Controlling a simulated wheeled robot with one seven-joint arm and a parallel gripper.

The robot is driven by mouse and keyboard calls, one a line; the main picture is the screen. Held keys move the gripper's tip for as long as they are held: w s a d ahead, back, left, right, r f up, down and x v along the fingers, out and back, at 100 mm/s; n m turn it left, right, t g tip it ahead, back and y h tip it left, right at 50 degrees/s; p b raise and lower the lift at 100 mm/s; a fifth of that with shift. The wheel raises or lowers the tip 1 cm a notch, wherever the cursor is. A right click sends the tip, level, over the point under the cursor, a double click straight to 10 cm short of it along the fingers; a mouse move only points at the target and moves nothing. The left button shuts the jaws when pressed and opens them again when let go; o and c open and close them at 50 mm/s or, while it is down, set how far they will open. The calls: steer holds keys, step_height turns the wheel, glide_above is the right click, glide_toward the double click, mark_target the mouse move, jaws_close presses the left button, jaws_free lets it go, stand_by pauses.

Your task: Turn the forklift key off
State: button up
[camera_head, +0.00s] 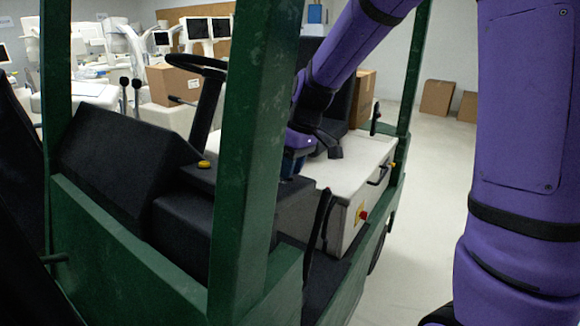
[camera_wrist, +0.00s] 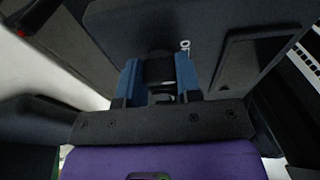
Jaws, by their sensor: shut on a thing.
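The forklift (camera_head: 255,120) has a green frame and a black dashboard, seen in the head view. My purple arm reaches in behind the green post, and my gripper (camera_head: 293,163) is low at the right side of the dashboard. In the wrist view, the two blue fingers of my gripper (camera_wrist: 159,80) are shut on a small black key (camera_wrist: 159,69) at a dark panel. White lettering (camera_wrist: 185,47) stands on the panel just right of the key, too small to read surely. The key itself is hidden in the head view, and its exact angle is hard to tell.
The steering wheel (camera_head: 193,66) is left of my arm. A yellow button (camera_head: 204,164) sits on the dashboard. A white box with a red knob (camera_head: 363,215) is to the right. Open floor (camera_head: 430,170) lies further right.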

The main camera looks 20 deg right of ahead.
stand_by(0.4)
steer(key=o, duration=0.9)
steer(key=v, duration=1)
steer(key=shift+d+r, duration=0.1)
steer(key=shift+r, duration=0.25)
steer(key=shift+s, duration=0.1)
steer(key=s+d+m+t+h, duration=0.1)
steer(key=s+m, duration=0.1)
steer(key=s, duration=0.6)
steer(key=s+d+r+m+t+h, duration=0.1)
steer(key=s+m+t, duration=0.1)
steer(key=s, duration=0.6)
steer(key=s+d+r+m+t+h, duration=0.1)
steer(key=s+m+t, duration=0.1)
steer(key=s, duration=0.6)
steer(key=shift+s+d+r+m, duration=0.25)
steer(key=shift+m, duration=0.05)
